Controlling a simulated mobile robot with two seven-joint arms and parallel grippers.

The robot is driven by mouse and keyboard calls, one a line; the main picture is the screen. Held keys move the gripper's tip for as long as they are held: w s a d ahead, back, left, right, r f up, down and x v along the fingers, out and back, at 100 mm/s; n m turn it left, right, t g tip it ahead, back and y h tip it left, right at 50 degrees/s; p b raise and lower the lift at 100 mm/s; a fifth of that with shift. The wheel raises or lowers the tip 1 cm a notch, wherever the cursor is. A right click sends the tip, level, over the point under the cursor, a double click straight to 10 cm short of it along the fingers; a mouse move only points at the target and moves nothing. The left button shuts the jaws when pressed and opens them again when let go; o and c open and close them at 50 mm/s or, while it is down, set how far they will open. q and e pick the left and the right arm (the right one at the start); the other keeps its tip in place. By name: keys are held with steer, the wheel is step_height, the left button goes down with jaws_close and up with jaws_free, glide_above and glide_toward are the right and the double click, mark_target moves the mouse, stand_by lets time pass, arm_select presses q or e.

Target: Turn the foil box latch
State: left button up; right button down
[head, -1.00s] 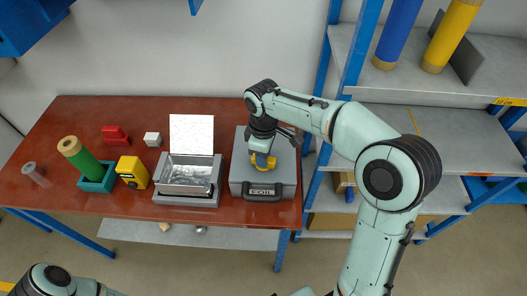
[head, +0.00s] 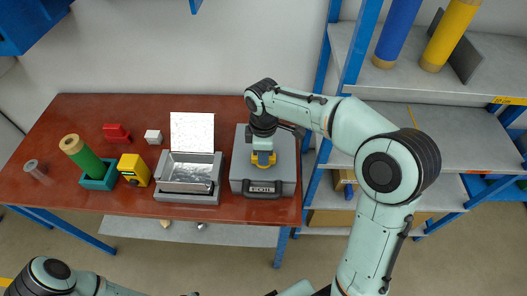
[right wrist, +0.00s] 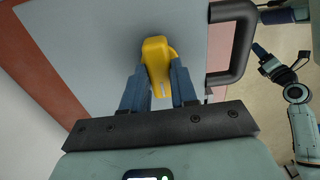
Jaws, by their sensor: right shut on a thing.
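The grey foil box (head: 240,165) stands closed at the right end of the red-brown table, with a dark handle and a label on its front side. A yellow latch (head: 271,164) sits on its top face; it also shows in the right wrist view (right wrist: 155,52). My right gripper (right wrist: 158,76) reaches down from above, its two blue fingers shut on the latch, one on each side. The fingers partly hide the latch in the head view.
Left of the box stands an open grey case (head: 187,198) with a raised lid. A blue-framed shelf (head: 350,50) stands close on the right.

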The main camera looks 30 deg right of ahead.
steer(key=c, duration=0.9)
jaws_free()
arm_select(q)
steer(key=w+r+p, duration=0.2)
steer(key=w, duration=0.1)
steer(key=shift+r, duration=0.4)
arm_select(e)
step_height(320, 180, up, 14)
steer(key=shift+f, duration=0.25)
steer(key=shift+f, duration=0.1)
